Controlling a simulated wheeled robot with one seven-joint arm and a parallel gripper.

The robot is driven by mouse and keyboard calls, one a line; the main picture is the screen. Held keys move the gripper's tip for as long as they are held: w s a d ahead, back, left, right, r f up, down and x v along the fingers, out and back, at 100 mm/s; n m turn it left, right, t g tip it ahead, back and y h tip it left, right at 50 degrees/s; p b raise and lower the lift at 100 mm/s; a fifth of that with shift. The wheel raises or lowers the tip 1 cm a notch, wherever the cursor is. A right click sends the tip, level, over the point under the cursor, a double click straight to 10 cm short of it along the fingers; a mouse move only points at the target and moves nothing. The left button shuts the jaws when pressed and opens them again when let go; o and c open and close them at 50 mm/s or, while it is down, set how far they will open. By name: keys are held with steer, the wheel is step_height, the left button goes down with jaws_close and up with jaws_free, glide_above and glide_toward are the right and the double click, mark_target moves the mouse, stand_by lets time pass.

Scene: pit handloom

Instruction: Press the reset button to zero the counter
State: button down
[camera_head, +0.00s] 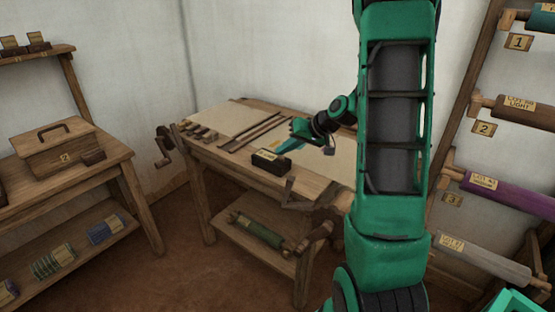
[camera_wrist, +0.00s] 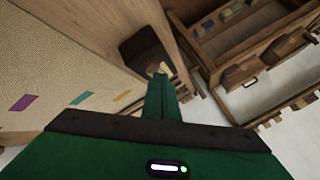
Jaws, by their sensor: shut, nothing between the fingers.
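A small dark box with a yellow label (camera_head: 270,161), which looks like the counter, sits at the front edge of the wooden bench. My gripper (camera_head: 284,148) is just above and behind this box in the head view, reaching down and left. In the wrist view its green fingers (camera_wrist: 161,78) are together and empty. Their tips overlap a dark rounded object (camera_wrist: 140,46), seemingly the same box. I cannot tell whether they touch it. No reset button can be made out; the fingers may hide it.
The bench (camera_head: 215,152) carries pale cloth, small spools and dark sticks. Crank handles stick out at its left end and front. A shelf with a lidded box (camera_head: 55,148) stands left. A rack of numbered rolls (camera_head: 510,110) stands right. Brown floor lies clear between shelf and bench.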

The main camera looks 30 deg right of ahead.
mark_target(284, 160)
steer(key=shift+f, duration=0.5)
stand_by(0.4)
steer(key=shift+r, duration=1)
steer(key=shift+r, duration=0.15)
step_height(284, 160, up, 5)
steer(key=shift+f, duration=0.15)
stand_by(0.4)
stand_by(0.7)
